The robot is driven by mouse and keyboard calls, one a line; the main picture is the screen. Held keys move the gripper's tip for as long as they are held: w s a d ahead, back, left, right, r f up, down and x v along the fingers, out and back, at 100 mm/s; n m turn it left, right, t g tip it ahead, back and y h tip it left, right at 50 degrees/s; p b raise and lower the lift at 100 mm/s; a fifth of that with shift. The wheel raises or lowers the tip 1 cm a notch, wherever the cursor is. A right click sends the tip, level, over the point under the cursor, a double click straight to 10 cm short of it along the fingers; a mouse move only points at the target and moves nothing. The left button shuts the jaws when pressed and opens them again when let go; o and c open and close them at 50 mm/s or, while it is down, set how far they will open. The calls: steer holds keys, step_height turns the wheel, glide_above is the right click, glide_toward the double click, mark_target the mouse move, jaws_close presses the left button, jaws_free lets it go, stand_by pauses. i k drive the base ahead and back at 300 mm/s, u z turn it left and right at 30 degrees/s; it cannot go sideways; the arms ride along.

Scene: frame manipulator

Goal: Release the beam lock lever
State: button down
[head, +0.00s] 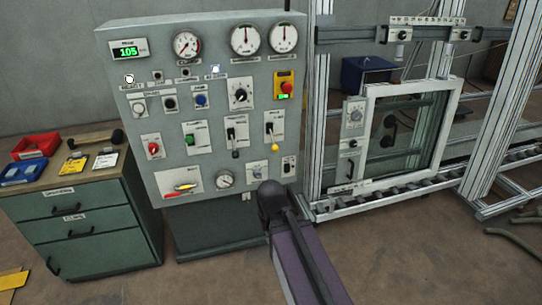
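The grey control panel (210,110) stands left of the middle. Its lower rows hold a lever with a black tip (235,153) and a lever with a yellow knob (275,147), both pointing down. A red-and-yellow handle (185,187) lies near level at the lower left of the panel. A small black handle (350,170) sits on the plate beside the glazed frame. The labels are too small to read, so I cannot tell which is the beam lock lever. My arm rises from the bottom middle to just below the panel; my gripper does not show.
A green drawer cabinet (88,232) with red and blue bins stands at the left. A white-framed glass pane (408,130) stands on a roller rail (400,192) inside an aluminium frame. Loose hoses (520,236) lie at the right. The floor in front is mostly clear.

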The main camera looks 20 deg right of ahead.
mark_target(274, 148)
steer(key=k, duration=1.15)
steer(key=z, duration=0.55)
steer(key=i, duration=2)
steer(key=u, duration=0.5)
